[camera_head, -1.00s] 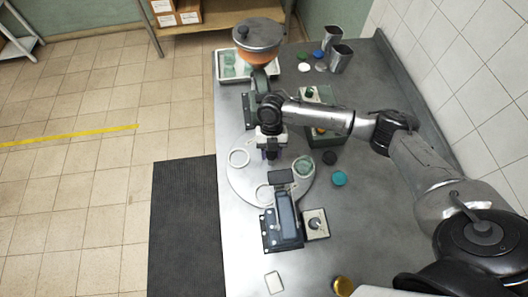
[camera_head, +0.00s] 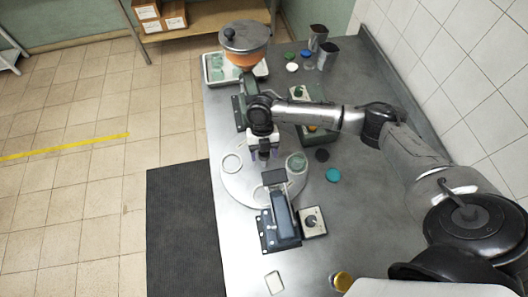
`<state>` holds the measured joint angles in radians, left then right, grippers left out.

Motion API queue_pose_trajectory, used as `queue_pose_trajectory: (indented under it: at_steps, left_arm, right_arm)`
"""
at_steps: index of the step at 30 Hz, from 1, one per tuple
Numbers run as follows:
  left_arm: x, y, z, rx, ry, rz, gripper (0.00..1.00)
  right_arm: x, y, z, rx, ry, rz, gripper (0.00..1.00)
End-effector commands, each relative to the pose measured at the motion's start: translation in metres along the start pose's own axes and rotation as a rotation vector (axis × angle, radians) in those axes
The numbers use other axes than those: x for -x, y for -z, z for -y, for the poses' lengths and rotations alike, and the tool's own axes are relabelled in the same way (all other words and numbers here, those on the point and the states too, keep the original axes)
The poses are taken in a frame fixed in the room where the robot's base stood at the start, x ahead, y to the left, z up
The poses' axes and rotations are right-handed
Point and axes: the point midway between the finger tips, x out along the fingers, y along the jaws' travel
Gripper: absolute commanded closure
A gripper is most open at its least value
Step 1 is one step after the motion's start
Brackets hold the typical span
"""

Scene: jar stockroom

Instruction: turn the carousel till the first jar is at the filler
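The carousel (camera_head: 236,186) is a pale round plate on the grey bench. A jar with a greenish top (camera_head: 296,163) stands on its right side. A pale empty ring (camera_head: 231,163) is on its left side, and another ring at the front is partly hidden. The filler seems to be the copper hopper (camera_head: 246,57) with a dark grey lid at the back. My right gripper (camera_head: 264,156) points down over the back of the carousel, its fingers apart with a dark upright piece between them. Contact is unclear. My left gripper is out of view.
A dark press-like device (camera_head: 284,222) and a box with a knob (camera_head: 313,221) stand at the front of the carousel. A teal lid (camera_head: 333,175) and a black disc (camera_head: 322,155) lie to the right. Metal cups (camera_head: 327,56) stand at the back. The front bench is mostly clear.

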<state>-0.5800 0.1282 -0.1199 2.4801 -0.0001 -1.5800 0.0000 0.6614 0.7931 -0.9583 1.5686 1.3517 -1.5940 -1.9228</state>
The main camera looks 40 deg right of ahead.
Motion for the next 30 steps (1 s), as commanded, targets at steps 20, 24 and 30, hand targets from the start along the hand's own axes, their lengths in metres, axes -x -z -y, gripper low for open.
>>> queue_pose_trajectory:
  at_steps: [20,24,30]
  left_arm:
    - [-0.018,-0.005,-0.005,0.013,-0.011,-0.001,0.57]
    - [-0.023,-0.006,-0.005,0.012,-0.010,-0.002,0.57]
    - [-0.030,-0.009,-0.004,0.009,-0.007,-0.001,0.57]
  right_arm:
    - [0.040,0.024,0.015,0.000,0.002,0.002,0.35]
    - [0.051,0.042,0.041,-0.001,0.003,0.003,0.35]
    - [0.065,0.065,0.071,-0.002,0.003,0.003,0.35]
